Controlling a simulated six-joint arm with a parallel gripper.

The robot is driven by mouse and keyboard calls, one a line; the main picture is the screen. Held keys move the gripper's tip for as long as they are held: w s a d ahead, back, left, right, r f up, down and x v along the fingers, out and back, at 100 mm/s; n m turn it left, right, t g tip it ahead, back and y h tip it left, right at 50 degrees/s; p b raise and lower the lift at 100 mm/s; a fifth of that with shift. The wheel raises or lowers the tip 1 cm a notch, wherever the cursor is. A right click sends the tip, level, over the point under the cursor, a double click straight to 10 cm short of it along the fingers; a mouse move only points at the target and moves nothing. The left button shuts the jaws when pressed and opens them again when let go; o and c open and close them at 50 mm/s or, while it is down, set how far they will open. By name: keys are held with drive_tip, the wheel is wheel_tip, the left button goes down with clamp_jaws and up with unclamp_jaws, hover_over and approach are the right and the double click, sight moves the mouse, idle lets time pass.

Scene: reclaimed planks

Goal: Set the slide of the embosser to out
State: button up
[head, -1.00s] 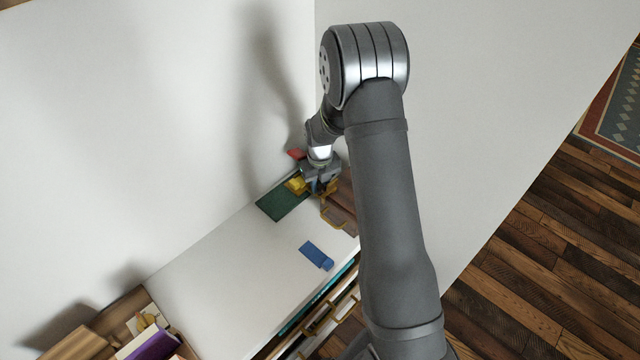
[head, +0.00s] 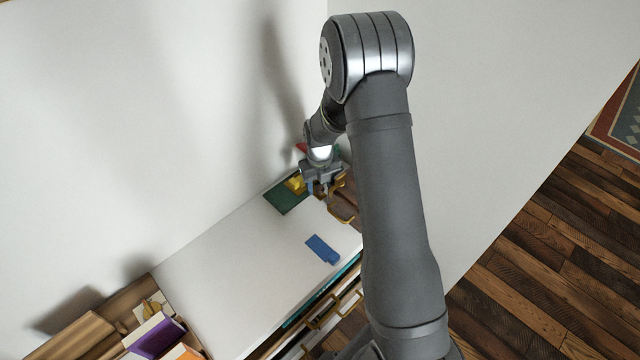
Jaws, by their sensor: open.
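I cannot tell for sure which thing is the embosser, and no slide can be made out at this size. A flat blue object (head: 322,249) with a small block at its lower right end lies on the white tabletop (head: 240,260). A yellow object (head: 295,184) sits at the far end, at the edge of a dark green mat (head: 284,201). My gripper (head: 322,192) is low over the far end, just right of the yellow object, and its jaws are open. My wrist partly hides what is beneath and behind it.
A brown piece with a yellow handle (head: 342,211) is just right of my gripper. A bit of red (head: 302,147) shows behind my wrist. White walls close in the far end. Wooden boxes and a purple book (head: 157,339) stand at the near left. The middle tabletop is clear.

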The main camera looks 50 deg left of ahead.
wheel_tip(320, 180, up, 17)
drive_tip(key=shift+r, duration=0.2)
idle(0.3)
wheel_tip(320, 180, down, 18)
drive_tip(key=m, duration=3.6)
drive_tip(key=shift+r, duration=0.25)
